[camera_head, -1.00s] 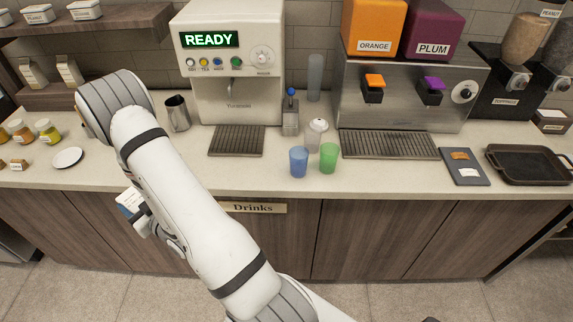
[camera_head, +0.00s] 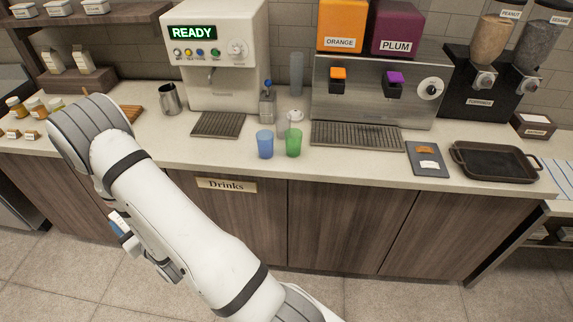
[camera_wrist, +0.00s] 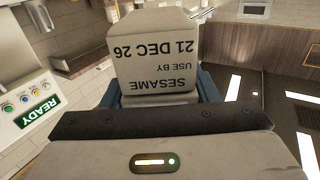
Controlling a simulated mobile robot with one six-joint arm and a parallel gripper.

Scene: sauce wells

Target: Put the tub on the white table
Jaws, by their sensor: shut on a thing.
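The tub is a pale, boxy container printed "SESAME, USE BY 21 DEC 26", upside down in the wrist view (camera_wrist: 157,60). My gripper (camera_wrist: 160,98) is shut on it, with a blue finger on either side. In the head view my gripper (camera_head: 124,232) hangs low at the left, in front of the counter cabinets and beyond the counter's front edge. The tub is mostly hidden there by my arm. A pale-topped surface (camera_head: 560,208) shows at the right edge of the head view; I cannot tell whether it is the white table.
The counter (camera_head: 345,162) carries a coffee machine (camera_head: 225,90), a juice dispenser (camera_head: 370,100), a blue cup (camera_head: 265,144), a green cup (camera_head: 293,143) and a black tray (camera_head: 495,163). Seed dispensers (camera_head: 482,82) stand at the back right. Floor (camera_head: 400,298) in front is clear.

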